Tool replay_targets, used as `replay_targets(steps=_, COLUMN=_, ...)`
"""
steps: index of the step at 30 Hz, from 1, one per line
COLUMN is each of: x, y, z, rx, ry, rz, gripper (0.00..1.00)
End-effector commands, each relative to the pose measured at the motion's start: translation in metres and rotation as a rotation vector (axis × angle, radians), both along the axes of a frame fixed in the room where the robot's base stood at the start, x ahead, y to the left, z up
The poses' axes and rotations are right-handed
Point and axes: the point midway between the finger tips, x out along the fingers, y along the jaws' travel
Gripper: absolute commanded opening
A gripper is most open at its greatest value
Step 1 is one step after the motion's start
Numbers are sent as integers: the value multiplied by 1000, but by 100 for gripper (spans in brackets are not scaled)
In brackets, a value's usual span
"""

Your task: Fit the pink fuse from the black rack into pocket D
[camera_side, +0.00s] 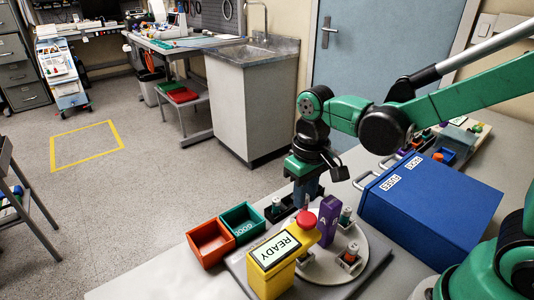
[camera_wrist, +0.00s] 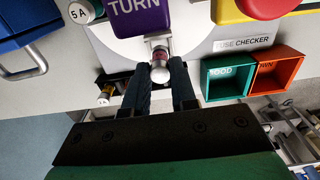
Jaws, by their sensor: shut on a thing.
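My gripper (camera_wrist: 160,85) points down in the wrist view, its dark fingers closed around a small fuse (camera_wrist: 159,72) with a pale round end and a pinkish band. In the side view my gripper (camera_side: 307,192) is beside the purple block; the fuse is hidden there. The black rack (camera_side: 272,213) stands left of my gripper, and it also shows in the wrist view (camera_wrist: 117,83), with another fuse (camera_wrist: 105,94) at its end. The white round plate (camera_side: 325,272) carries several fuse holders around the purple TURN block (camera_side: 328,222). I cannot read a D label; pocket D is not identifiable.
A yellow READY box (camera_side: 272,265) with a red button (camera_side: 306,219) stands at the plate's front. Green GOOD (camera_side: 242,222) and orange (camera_side: 209,243) bins sit to the left. A blue FUSES case (camera_side: 430,198) with metal handles stands to the right.

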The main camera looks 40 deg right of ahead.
Motion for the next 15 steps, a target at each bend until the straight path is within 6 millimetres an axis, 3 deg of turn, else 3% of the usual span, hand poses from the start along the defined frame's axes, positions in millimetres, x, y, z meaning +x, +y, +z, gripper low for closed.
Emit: replay_targets(steps=15, x=1, y=0, z=-8, rx=0, ry=0, rz=0, gripper=0)
